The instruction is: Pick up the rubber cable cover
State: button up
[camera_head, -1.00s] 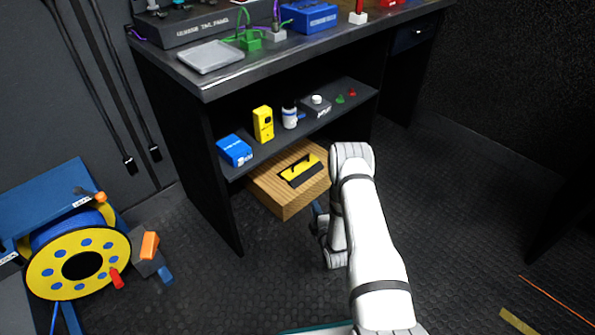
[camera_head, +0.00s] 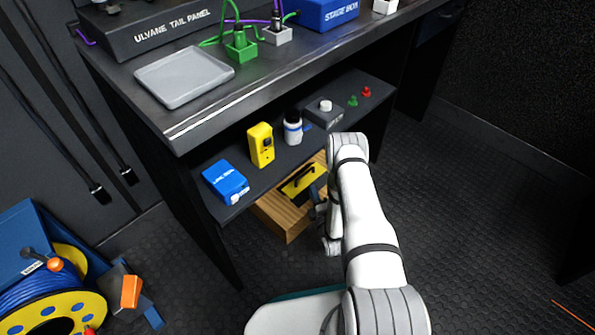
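A yellow and black piece (camera_head: 296,183), which looks like the rubber cable cover, lies on top of a wooden box (camera_head: 283,218) under the desk's lower shelf. The shelf edge and my arm hide part of it. My gripper (camera_head: 318,202) is a small dark shape below my white arm, at the right side of the box and close to the cover's right end. My arm covers much of it, so I cannot tell whether its fingers are open or touch anything.
The lower shelf (camera_head: 262,180) overhangs the box and holds a blue box (camera_head: 225,181), a yellow device (camera_head: 261,146) and a white bottle (camera_head: 293,129). The desk's side panel (camera_head: 200,215) stands left. A cable reel (camera_head: 50,300) is at lower left.

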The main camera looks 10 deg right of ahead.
aim_at(307, 184)
jog(key=w+b, duration=0.1)
jog(key=w, duration=0.1)
jog(key=w+b, duration=0.1)
jog(key=w, duration=0.2)
jog(key=w+a+b, duration=0.1)
jog(key=w+b, duration=0.1)
jog(key=w, duration=0.1)
jog(key=shift+c, duration=0.2)
jog(key=shift+s, duration=0.1)
grip_shut()
